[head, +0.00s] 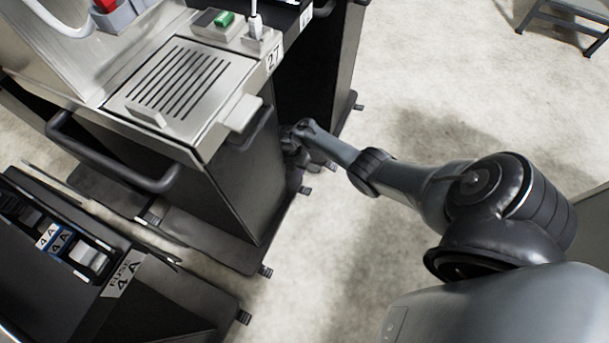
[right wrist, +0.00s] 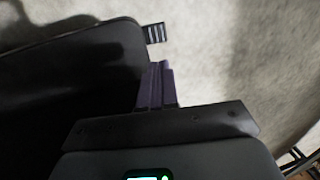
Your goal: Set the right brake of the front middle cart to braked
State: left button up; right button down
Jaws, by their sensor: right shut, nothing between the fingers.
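A dark cart (head: 235,190) with a light grey top marked 27 stands in the middle of the head view. Small ridged brake pedals (head: 265,270) stick out low along its right side, another one (head: 305,190) farther back. My right gripper (head: 314,164) hangs low beside the cart's right side, partly hidden by my arm. In the right wrist view my right gripper (right wrist: 156,66) is shut and empty, its dark fingertips just short of a ridged pedal (right wrist: 154,33) at the dark cart's edge. I see a gap between them. Whether the pedal is braked I cannot tell. My left gripper is out of view.
Another dark unit (head: 70,270) with fuse labels stands at the lower left, with its own pedal (head: 243,317). A further dark cart (head: 325,70) stands behind. A black handle bar (head: 115,165) juts from the middle cart.

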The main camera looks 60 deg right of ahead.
aim_at(308, 191)
jog(key=b+x, duration=1)
jog(key=x, duration=0.3)
jog(key=shift+f, duration=0.4)
jog(key=shift+a, duration=0.1)
